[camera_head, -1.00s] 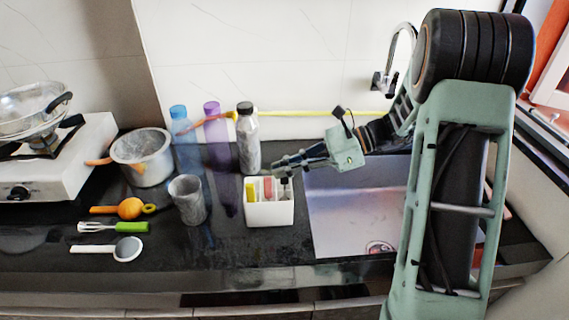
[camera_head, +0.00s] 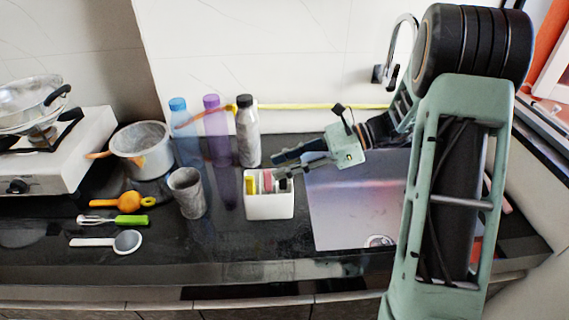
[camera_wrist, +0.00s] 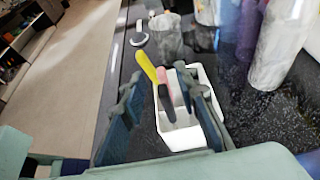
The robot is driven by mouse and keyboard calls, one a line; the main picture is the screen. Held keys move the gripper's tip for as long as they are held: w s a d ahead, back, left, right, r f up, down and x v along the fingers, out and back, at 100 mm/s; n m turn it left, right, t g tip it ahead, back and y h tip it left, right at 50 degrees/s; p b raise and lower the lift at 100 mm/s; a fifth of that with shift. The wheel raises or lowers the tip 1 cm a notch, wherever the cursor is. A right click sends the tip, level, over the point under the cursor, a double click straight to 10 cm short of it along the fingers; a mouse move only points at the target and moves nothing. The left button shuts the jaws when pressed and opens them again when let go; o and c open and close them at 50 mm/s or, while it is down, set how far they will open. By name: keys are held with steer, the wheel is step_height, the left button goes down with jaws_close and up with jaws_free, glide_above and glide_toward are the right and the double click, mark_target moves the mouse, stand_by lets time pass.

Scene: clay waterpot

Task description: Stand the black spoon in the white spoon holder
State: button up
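The white spoon holder (camera_head: 269,208) stands on the black counter left of the sink; it also shows in the wrist view (camera_wrist: 184,139). A dark piece, which looks like the black spoon (camera_head: 283,185), stands in its right part. In the wrist view the black spoon (camera_wrist: 166,103) is inside the holder, leaning, between my fingers and apart from them; its lower part is hidden. My gripper (camera_head: 278,166) is just above the holder's right side, fingers spread. In the wrist view my gripper (camera_wrist: 160,88) is open, one finger on each side of the holder's contents.
A yellow handle (camera_wrist: 147,65) and a pink handle (camera_wrist: 162,75) stand in the holder beside the black spoon. A grey cup (camera_head: 187,193) is to the left, with a dark-capped bottle (camera_head: 247,133) behind. The sink (camera_head: 355,205) lies to the right.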

steer(key=v, duration=1.2)
stand_by(0.3)
